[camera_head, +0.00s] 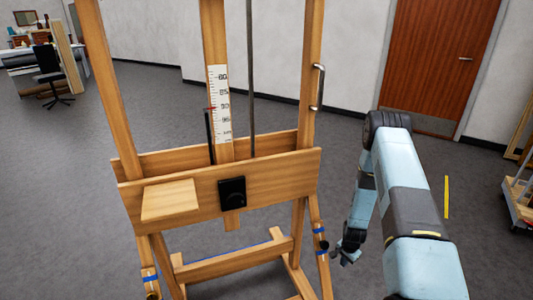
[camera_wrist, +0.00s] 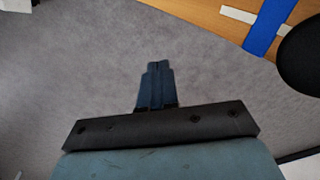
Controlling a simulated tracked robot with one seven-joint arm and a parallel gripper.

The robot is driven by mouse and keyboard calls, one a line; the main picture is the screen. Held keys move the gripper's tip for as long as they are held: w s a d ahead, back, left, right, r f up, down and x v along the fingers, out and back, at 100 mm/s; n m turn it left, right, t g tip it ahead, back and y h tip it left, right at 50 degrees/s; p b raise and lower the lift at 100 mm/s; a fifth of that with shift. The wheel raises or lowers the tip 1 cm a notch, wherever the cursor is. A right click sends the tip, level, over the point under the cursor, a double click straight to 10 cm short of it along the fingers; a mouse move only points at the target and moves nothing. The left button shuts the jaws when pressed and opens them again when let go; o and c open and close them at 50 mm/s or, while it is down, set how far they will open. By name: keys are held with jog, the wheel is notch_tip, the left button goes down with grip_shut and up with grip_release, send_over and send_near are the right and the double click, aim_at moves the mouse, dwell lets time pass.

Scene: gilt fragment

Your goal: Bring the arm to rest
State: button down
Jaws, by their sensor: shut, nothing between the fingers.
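My arm shows at the right of the head view, a light blue and dark grey limb bent downward beside the easel. My gripper (camera_head: 346,251) hangs low, just right of the easel's right leg, small and partly unclear there. In the wrist view my gripper (camera_wrist: 158,68) points away over bare grey floor. Its two blue fingers are together with nothing between them.
A brown door (camera_head: 440,60) is behind. A wheeled trolley (camera_head: 520,200) stands at the right edge. Grey floor lies open between.

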jog(key=w+a+r+n+t, duration=0.1)
jog(key=w+r, duration=0.2)
jog(key=r, duration=1)
jog(key=w+a+r+n, duration=0.1)
jog(key=w+r, duration=0.2)
jog(key=r, duration=0.9)
jog(key=s+a+r+n+t, duration=0.1)
jog(key=s+a+r+n, duration=0.1)
jog(key=r, duration=0.9)
jog(key=s+a+r+n, duration=0.1)
jog(key=s+r, duration=0.2)
jog(key=r, duration=0.8)
jog(key=s+a+r+n+t, duration=0.1)
jog(key=s+a+r+n, duration=0.1)
jog(key=s+r, duration=0.7)
jog(key=s+a+r+n, duration=0.1)
jog(key=s+a+r, duration=0.1)
jog(key=s+r, duration=0.5)
jog(key=s+a+r+n+t, duration=0.1)
jog(key=s+r, duration=0.6)
jog(key=s, duration=0.8)
jog(key=shift+s+a+r+n+t, duration=0.2)
jog(key=shift+a+r+n+t, duration=0.15)
jog(key=shift+n, duration=0.45)
jog(key=shift+f, duration=0.1)
